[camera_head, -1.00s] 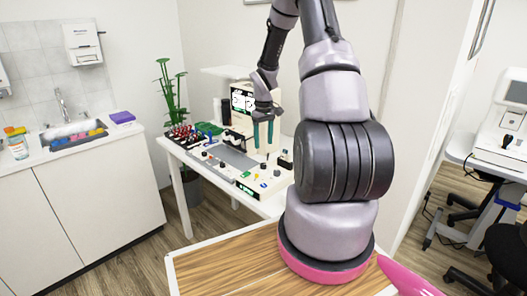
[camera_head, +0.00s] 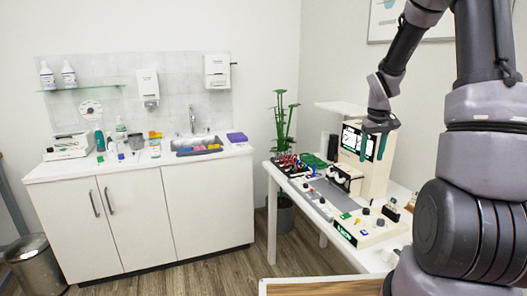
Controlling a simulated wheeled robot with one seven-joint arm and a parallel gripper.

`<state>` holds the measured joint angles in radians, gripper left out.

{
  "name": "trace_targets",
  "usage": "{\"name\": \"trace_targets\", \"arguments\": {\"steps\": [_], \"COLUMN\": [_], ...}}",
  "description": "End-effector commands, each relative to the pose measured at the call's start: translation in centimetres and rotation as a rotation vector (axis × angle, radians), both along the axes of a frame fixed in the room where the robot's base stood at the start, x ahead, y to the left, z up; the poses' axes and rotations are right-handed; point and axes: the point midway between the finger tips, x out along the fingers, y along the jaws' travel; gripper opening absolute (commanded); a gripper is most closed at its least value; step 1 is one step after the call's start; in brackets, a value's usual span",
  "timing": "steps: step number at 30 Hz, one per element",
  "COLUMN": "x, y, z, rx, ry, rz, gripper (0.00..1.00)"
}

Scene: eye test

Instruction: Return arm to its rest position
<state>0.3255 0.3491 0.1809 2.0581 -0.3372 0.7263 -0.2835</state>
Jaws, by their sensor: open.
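My gripper (camera_head: 373,152) hangs from my arm at the right of the picture, with its two teal fingers pointing down. The fingers are apart and nothing is between them. In the picture they overlap the screen of a white eye-test machine (camera_head: 375,180) on the white table. I cannot tell how far the fingers are from the machine. My dark grey and lilac arm links (camera_head: 480,160) fill the right edge and hide what is behind them.
The white table also bears a rack with red-topped items (camera_head: 285,163) and a control panel (camera_head: 366,226). A plant (camera_head: 284,125) stands behind it. At left are a white cabinet (camera_head: 150,220) with a sink and a bin (camera_head: 36,265). Floor between cabinet and table is clear.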

Motion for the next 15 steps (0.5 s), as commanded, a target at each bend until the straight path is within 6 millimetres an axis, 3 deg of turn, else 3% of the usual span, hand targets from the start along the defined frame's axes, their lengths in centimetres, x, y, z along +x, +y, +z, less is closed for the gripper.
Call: {"name": "trace_targets", "arguments": {"steps": [1, 6, 15], "x": [-0.9, -4.8, -13.7], "y": [0.9, 3.7, 8.6], "z": [2.7, 9.5, 18.2], "rx": [-0.004, 0.015, 0.129], "ry": [-0.034, -0.132, -0.31], "rz": [-0.023, -0.111, -0.252], "gripper": [0.64, 0.64, 0.64]}}
